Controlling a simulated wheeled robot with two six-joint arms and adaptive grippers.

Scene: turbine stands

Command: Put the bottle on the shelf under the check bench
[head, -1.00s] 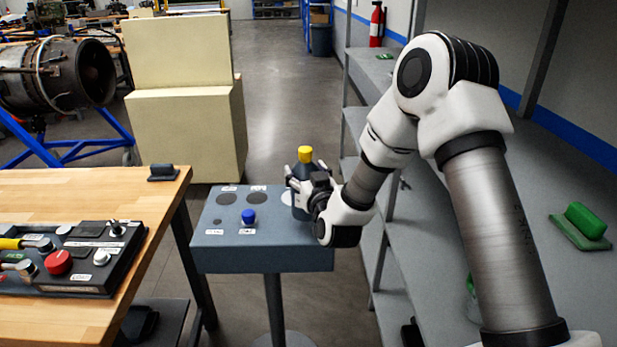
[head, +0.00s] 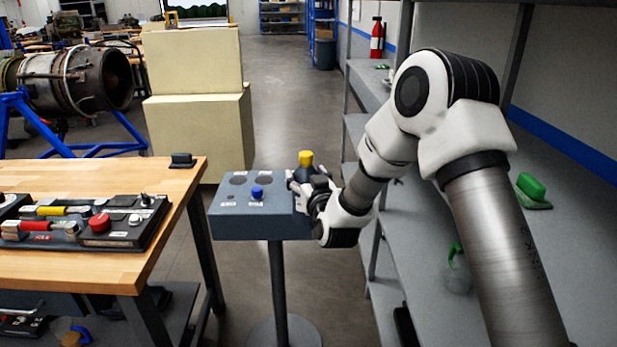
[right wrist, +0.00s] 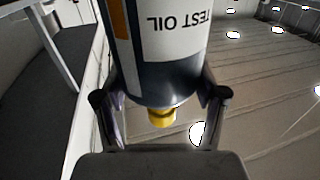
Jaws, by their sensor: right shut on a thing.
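The bottle (head: 305,160) is dark with a yellow cap. In the right wrist view the bottle (right wrist: 160,65) shows a white label reading TEST OIL. My right gripper (head: 304,183) is shut on it, with a finger on each side. In the head view it is over the right end of the blue-grey stand; whether its base touches the stand is hidden. The wooden bench (head: 150,230) at left has a lower shelf (head: 175,305) in shadow, partly cut off by the frame; I cannot tell if this is the check bench. My left gripper is not in view.
The blue-grey stand (head: 262,228) bears a blue-capped item (head: 257,193). Control panels (head: 120,222) lie on the bench. Low items, one with a blue part (head: 80,334), sit under it. Grey shelving (head: 400,250) runs along the right. Floor shows between bench and stand.

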